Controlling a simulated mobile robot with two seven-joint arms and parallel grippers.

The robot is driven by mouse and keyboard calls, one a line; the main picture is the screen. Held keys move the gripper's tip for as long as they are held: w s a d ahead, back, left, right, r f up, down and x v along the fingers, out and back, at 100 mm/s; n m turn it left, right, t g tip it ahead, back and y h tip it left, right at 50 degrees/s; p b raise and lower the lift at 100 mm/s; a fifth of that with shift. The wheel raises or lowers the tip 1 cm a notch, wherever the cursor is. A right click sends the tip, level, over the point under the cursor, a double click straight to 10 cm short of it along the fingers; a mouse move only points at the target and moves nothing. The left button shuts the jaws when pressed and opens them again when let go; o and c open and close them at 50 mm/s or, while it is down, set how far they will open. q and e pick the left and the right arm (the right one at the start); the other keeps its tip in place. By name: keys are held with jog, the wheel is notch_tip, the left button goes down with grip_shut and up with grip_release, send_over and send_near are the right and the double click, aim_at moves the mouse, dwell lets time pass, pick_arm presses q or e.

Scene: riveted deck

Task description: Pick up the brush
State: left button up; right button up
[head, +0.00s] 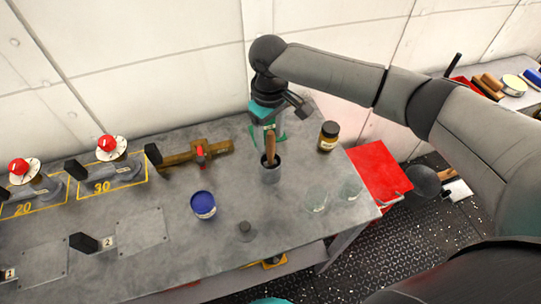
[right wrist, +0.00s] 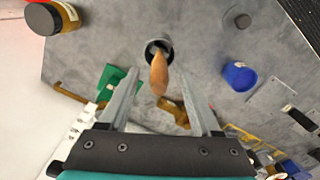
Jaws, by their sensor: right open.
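The brush (head: 270,146) has a wooden handle and stands upright or slightly tilted in a dark grey cup (head: 271,175) on the metal workbench (head: 290,228). Its lower end is hidden in the cup. My right gripper (head: 268,134) is directly above and behind the cup, around the upper handle. In the right wrist view the brush handle (right wrist: 158,76) points toward the camera between the two open fingers (right wrist: 161,84), with a visible gap on each side. The cup (right wrist: 155,46) lies just beyond the fingertips. My left gripper is not in view.
A brown jar (head: 328,136) stands right of the cup, with clear glasses (head: 316,199) nearer the front. A blue tin (head: 203,206) and small grey weight (head: 245,231) stand front left. A brass pipe with red valve (head: 201,155) lies left. The wall is close behind.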

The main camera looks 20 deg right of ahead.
aim_at(271, 150)
notch_tip(271, 150, down, 6)
jog(key=shift+s+d+r, duration=0.1)
dwell(0.4)
grip_shut()
dwell(0.3)
